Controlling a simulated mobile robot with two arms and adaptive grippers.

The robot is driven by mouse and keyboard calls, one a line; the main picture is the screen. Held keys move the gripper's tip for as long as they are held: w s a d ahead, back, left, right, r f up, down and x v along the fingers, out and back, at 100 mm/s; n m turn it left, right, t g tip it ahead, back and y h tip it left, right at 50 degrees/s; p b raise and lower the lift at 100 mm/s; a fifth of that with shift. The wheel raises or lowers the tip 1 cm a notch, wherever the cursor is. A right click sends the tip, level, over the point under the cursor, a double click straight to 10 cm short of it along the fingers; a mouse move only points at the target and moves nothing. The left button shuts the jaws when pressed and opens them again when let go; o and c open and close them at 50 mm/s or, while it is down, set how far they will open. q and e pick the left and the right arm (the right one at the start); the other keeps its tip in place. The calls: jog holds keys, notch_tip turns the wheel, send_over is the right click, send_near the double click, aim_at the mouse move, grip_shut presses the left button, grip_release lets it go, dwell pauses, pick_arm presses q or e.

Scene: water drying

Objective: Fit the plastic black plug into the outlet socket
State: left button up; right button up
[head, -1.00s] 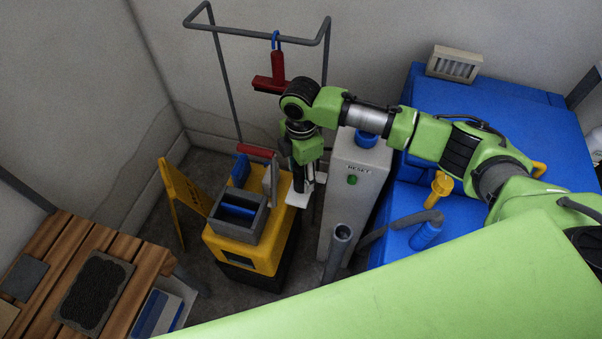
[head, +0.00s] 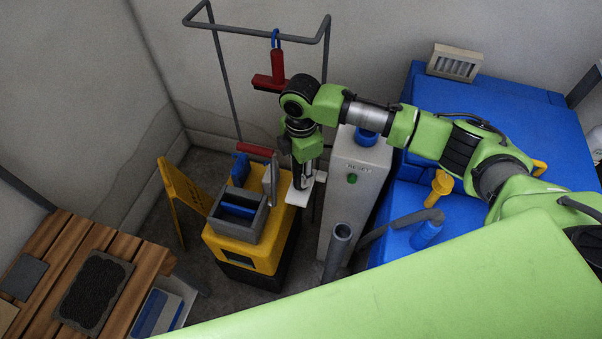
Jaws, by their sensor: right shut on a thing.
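My right gripper (head: 303,183) hangs at the end of my green arm and points down beside the yellow cart. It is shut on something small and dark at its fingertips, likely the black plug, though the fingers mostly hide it. A white plate (head: 297,199), which may be the outlet, lies just under the fingertips by the cart's right edge. No socket holes can be made out, and I cannot tell whether the held thing touches the plate. My left gripper is not in view.
The yellow cart (head: 238,245) carries a grey bucket (head: 250,224) with a blue bar. A grey cabinet (head: 343,206) with a green button stands close on the right, beside a grey pipe (head: 338,250). A wooden bench (head: 150,262) is at left, a blue unit (head: 520,145) at right.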

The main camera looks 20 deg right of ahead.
notch_tip(320, 180, up, 2)
jog(key=shift+s+r+b, duration=0.1)
jog(key=shift+r+b, duration=0.1)
jog(key=shift+b, duration=0.25)
jog(key=s+d+r+b, duration=0.2)
jog(key=s+d+r, duration=0.1)
jog(key=s+r, duration=0.85)
jog(key=w+d+r+p, duration=0.45)
jog(key=d+r, duration=0.25)
jog(key=d, duration=0.3)
jog(key=p, duration=0.4)
send_over(363, 137)
jog(key=d, duration=0.2)
notch_tip(363, 137, down, 9)
jog(key=shift+w+f, duration=0.4)
jog(key=shift+w, duration=0.35)
notch_tip(363, 137, down, 3)
jog(key=shift+w+d+p, duration=0.1)
jog(key=shift+p, duration=0.45)
jog(key=shift+f, duration=0.2)
